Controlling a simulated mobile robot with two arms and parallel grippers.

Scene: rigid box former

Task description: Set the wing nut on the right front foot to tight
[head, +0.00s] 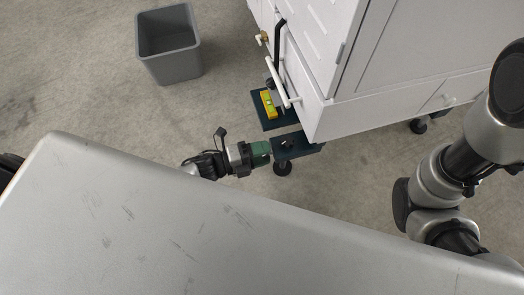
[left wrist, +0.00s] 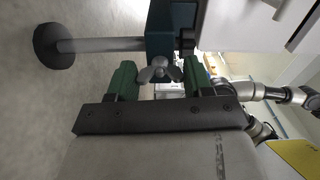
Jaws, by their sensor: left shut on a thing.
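The wing nut (left wrist: 158,70) is grey, with two wings, and sits on the dark blue foot bracket (left wrist: 166,18) in the left wrist view. In the head view the bracket (head: 305,147) juts from the white machine's lower corner. The foot's round black pad (left wrist: 54,46) is on a grey stem below it. My left gripper (head: 265,150) has green fingers and reaches the bracket from the left. In the left wrist view its fingertips (left wrist: 158,76) are on either side of the wing nut, closed on its wings. My right gripper is not in view; the right arm shows at the right.
The white machine (head: 385,65) stands just behind the foot. A yellow level (head: 268,103) lies on a dark plate (head: 274,120) beside it. A grey bin (head: 170,58) stands on the floor at the upper left.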

